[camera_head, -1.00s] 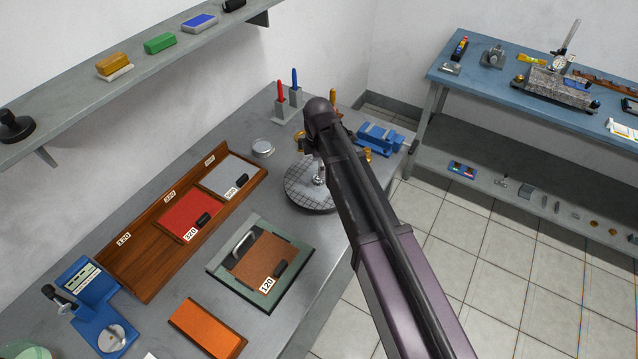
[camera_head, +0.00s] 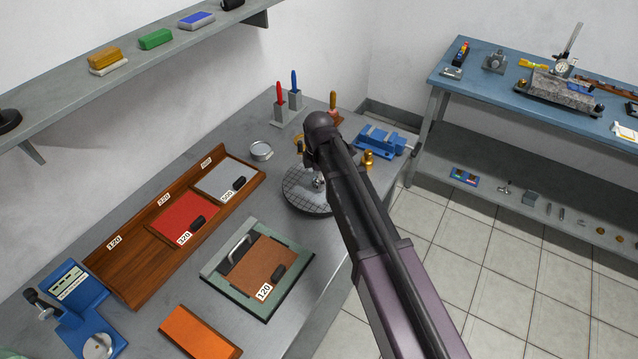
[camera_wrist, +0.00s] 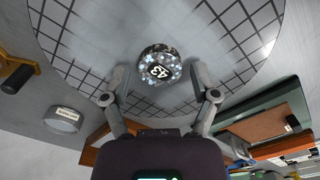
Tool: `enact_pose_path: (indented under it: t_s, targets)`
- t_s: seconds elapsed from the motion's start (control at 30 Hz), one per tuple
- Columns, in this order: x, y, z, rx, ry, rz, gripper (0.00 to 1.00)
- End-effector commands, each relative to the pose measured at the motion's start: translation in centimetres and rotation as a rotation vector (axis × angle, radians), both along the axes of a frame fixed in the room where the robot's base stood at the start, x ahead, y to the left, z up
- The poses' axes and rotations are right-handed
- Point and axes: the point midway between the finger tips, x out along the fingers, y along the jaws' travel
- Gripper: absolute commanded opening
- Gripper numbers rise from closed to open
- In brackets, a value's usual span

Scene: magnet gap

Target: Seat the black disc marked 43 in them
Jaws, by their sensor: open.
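A blue vise-like block (camera_head: 382,140) and a brass piece (camera_head: 368,161) stand behind the plate. A round tin (camera_head: 261,151) is to its left. A wooden tray (camera_head: 125,262) and a green-edged board (camera_head: 290,290) lie nearer. Red and blue tools stand in holders at the back.

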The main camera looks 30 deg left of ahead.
Motion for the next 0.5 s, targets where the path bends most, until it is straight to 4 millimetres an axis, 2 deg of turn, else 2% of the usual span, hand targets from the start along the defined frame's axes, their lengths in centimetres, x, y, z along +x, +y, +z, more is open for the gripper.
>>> enact_pose_path:
  t_s: [0.17,0.27,0.4,0.5]
  targets:
    - [-0.01,0.01,0.02,0.0,0.0,0.0,0.77]
    - [-0.01,0.01,0.02,0.0,0.0,0.0,0.53]
    - [-0.01,0.02,0.02,0.0,0.0,0.0,0.12]
    - [-0.02,0.02,0.02,0.0,0.0,0.0,0.12]
